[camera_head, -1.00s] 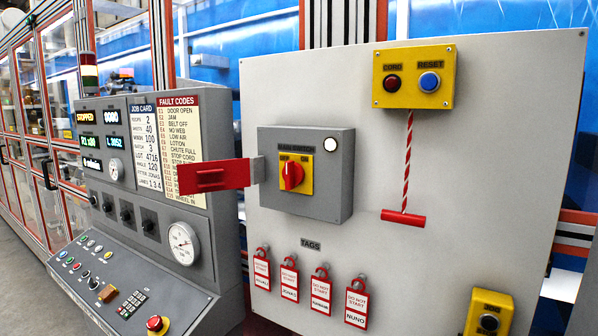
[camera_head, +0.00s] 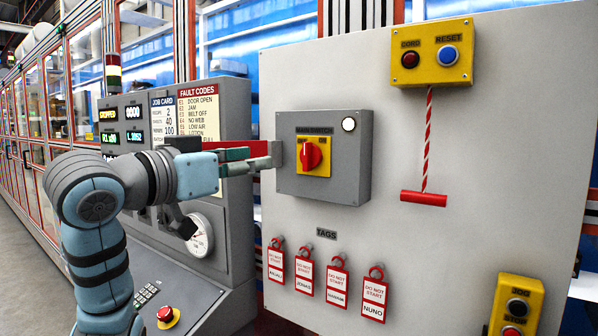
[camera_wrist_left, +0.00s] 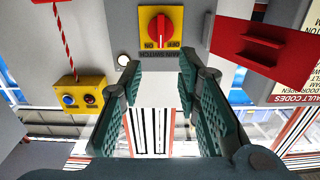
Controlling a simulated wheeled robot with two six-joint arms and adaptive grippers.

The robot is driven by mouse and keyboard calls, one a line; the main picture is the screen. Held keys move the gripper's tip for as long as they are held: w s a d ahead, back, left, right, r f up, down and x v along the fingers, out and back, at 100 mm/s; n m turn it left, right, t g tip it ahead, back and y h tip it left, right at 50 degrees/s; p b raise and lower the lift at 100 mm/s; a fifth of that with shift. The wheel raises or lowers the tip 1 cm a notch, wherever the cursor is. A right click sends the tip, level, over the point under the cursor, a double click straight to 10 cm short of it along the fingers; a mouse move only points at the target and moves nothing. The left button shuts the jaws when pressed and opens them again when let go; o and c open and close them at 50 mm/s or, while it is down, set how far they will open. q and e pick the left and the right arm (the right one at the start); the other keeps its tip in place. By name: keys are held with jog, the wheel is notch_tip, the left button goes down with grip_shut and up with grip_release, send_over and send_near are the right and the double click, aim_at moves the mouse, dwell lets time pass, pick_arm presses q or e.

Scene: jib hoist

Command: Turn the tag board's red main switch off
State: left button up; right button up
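The tag board (camera_head: 450,235) is a pale upright panel. Its main switch box (camera_head: 365,180) is grey, with a red rotary knob (camera_head: 311,155) on a yellow plate and a lit white lamp (camera_head: 348,124). In the left wrist view the knob (camera_wrist_left: 160,28) is at the top, its grip upright in the picture between the ON and OFF labels. My left gripper (camera_head: 262,162) is left of the knob in the head view. The left wrist view shows its fingers (camera_wrist_left: 158,72) open and empty, apart from the knob. My right gripper is not in view.
A red flap (camera_wrist_left: 262,45) stands swung out beside the box, close to my left fingers. A red cord handle (camera_head: 424,198) hangs under a yellow cord/reset box (camera_head: 432,52). Several red tags (camera_head: 337,284) hang below. A grey console (camera_head: 235,200) stands left.

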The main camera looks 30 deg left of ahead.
aim_at(304, 154)
pick_arm(q)
jog(key=w+p, duration=0.1)
jog(key=w, duration=0.3)
jog(key=w+d+p, duration=0.1)
jog(key=w, duration=0.4)
jog(key=w+d+p, duration=0.1)
jog(key=w, duration=0.3)
jog(key=shift+w+r+p, duration=0.1)
jog(key=shift+w+p, duration=0.15)
jog(key=shift+p, duration=0.05)
jog(key=shift+w, duration=0.5)
jog(key=shift+w+a, duration=0.1)
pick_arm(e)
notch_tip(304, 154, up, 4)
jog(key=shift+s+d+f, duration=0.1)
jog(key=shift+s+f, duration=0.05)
pick_arm(q)
grip_shut()
